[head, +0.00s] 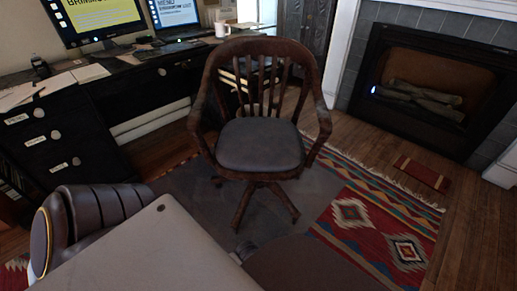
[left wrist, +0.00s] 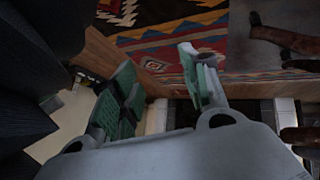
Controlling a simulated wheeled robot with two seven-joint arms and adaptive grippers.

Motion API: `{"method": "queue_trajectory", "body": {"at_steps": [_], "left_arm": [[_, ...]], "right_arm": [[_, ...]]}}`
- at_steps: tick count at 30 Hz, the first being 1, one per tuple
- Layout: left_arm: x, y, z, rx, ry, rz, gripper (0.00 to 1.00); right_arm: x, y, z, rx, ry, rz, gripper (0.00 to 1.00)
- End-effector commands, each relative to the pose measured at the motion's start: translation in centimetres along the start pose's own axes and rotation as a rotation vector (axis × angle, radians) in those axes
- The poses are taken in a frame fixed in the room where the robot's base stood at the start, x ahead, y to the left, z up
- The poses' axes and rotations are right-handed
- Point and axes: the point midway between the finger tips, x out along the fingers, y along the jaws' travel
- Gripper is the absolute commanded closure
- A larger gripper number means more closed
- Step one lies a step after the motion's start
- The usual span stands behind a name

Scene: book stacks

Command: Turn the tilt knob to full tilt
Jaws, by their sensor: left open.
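The wooden swivel chair (head: 262,95) stands upright with a dark padded seat (head: 261,145) and a pedestal with splayed legs (head: 262,195). No tilt knob can be made out; the underside of the seat is hidden in the head view. My left gripper (left wrist: 160,85) shows in the left wrist view with its green-padded fingers apart and nothing between them. Brown chair legs (left wrist: 284,40) appear at the upper right of that view, apart from the fingers. My left gripper does not show in the head view, and my right gripper is in neither view.
A black desk (head: 50,135) with monitors, papers and a white mug (head: 222,30) stands at left and behind the chair. A fireplace (head: 430,85) is at the right.

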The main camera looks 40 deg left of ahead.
Motion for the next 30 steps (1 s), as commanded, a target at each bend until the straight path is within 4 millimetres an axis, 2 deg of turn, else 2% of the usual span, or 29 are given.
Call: {"method": "queue_trajectory", "body": {"at_steps": [8,14,20,25,30], "left_arm": [[0.3,-0.2,-1.7,0.011,0.028,-0.001,0.55],[0.6,-0.4,-3.8,0.026,0.062,-0.002,0.55],[0.8,-0.6,-7.0,0.05,0.114,-0.005,0.55],[1.1,-1.0,-11.0,0.082,0.177,-0.009,0.55],[2.9,-2.1,-13.0,0.103,0.193,-0.022,0.55]], "right_arm": [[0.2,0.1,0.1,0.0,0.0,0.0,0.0],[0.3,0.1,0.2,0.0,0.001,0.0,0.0],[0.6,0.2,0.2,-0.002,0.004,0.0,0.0],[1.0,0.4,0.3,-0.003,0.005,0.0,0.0],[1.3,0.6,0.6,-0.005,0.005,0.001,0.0]]}}
